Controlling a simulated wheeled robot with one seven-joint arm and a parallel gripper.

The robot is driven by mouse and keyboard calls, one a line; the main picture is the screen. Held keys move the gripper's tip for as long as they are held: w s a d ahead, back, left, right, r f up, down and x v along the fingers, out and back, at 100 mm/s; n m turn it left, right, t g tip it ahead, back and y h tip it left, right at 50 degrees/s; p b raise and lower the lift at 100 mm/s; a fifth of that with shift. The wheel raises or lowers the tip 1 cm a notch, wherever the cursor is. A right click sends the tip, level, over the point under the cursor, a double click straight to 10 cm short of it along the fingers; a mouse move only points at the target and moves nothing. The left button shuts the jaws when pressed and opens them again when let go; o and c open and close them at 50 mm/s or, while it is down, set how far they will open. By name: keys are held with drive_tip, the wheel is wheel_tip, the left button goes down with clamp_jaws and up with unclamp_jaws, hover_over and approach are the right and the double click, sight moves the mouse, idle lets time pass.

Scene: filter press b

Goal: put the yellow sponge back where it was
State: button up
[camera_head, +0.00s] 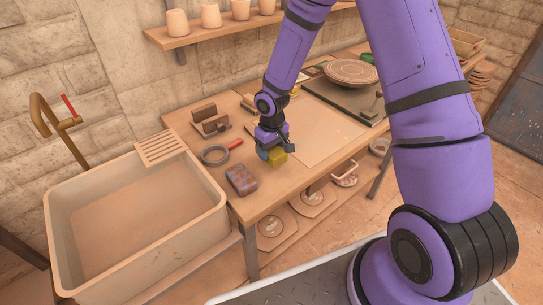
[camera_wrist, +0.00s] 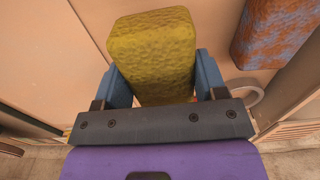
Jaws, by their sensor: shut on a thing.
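The yellow sponge (camera_wrist: 152,50) is a rough-textured block between the two blue fingers of my gripper (camera_wrist: 165,82) in the wrist view. My gripper is shut on it, with a finger at each side. In the head view my gripper (camera_head: 270,153) is low over the front part of the wooden table (camera_head: 262,200), and the sponge (camera_head: 278,158) shows just below and to its right. I cannot tell whether the sponge touches the table top.
A purple-brown mottled block (camera_head: 241,180) lies near the table's front left, and shows right in the wrist view (camera_wrist: 280,30). A pale board (camera_head: 315,132) lies right. A sink (camera_head: 135,220) stands left.

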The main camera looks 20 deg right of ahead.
drive_tip(key=shift+w+f, duration=0.25)
drive_tip(key=shift+w, duration=0.05)
drive_tip(key=shift+f, duration=1.55)
drive_tip(key=shift+f, duration=0.1)
drive_tip(key=o, duration=0.9)
